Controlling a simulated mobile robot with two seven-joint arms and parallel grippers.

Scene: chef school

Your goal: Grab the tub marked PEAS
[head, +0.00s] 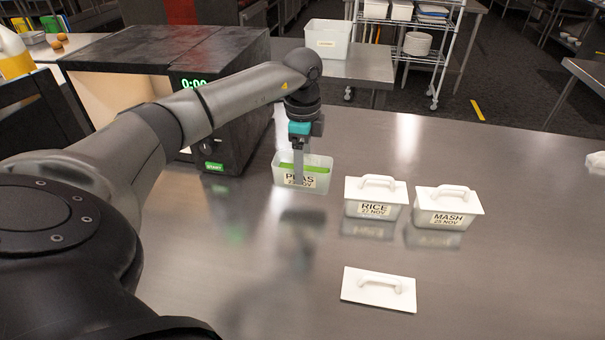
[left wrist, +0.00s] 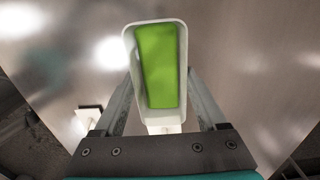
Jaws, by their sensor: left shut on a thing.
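The white tub marked PEAS (head: 317,181) is open at the top, left of the other tubs, near a black oven. My left gripper (head: 299,168) points down at it and is shut on it. In the left wrist view the tub (left wrist: 130,50) sits between the two fingers (left wrist: 157,95), and its green contents (left wrist: 160,65) show. A gap between the tub and its blurred reflection suggests it is a little above the counter. A white lid with a handle (head: 378,289) lies loose on the counter. My right gripper is not in view.
Lidded tubs marked RICE (head: 373,210) and MASH (head: 447,219) stand right of the PEAS tub. The black oven (head: 225,120) stands close on the left. A white object (head: 597,160) lies at the right edge. The steel counter (head: 520,270) is clear at front right.

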